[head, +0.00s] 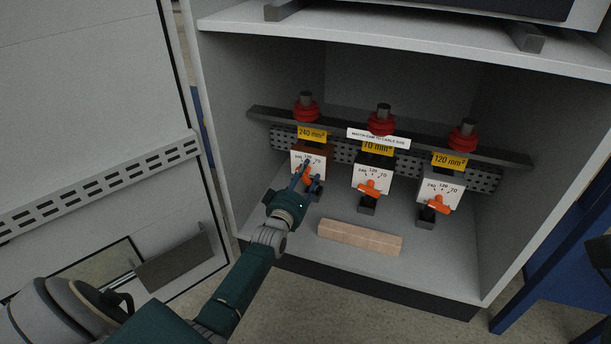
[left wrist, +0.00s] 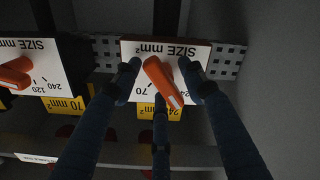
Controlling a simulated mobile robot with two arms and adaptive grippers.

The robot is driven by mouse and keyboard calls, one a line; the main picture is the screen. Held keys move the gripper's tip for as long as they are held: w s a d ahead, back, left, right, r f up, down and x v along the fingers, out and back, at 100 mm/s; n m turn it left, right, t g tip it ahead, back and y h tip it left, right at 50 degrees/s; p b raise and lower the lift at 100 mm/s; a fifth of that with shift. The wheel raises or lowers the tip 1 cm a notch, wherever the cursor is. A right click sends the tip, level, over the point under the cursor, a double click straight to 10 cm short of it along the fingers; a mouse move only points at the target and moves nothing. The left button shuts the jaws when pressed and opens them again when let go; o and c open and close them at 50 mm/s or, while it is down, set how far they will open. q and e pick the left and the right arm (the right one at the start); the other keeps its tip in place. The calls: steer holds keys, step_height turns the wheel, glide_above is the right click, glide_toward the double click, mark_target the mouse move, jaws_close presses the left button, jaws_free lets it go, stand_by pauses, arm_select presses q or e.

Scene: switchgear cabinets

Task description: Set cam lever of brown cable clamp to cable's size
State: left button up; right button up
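The brown cable clamp (head: 325,148) is the leftmost of three clamps in the cabinet, under a yellow 240 mm² tag (head: 312,134). Its white dial plate shows 120 and 70. Its orange cam lever (left wrist: 163,82) shows in the left wrist view, upside down, with its white-marked end slanting down-right, away from the 70. The number at its tip is hidden. My left gripper (head: 308,180) is at this dial, fingers open on either side of the lever; it also shows in the left wrist view (left wrist: 160,78). A gap shows between fingers and lever.
Two more clamps stand to the right, with a 70 mm² tag (head: 378,147) and a 120 mm² tag (head: 449,161), each with an orange lever. A wooden block (head: 360,238) lies on the cabinet floor. The open door (head: 90,120) is at left.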

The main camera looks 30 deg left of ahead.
arm_select(q)
steer(key=v, duration=1.2)
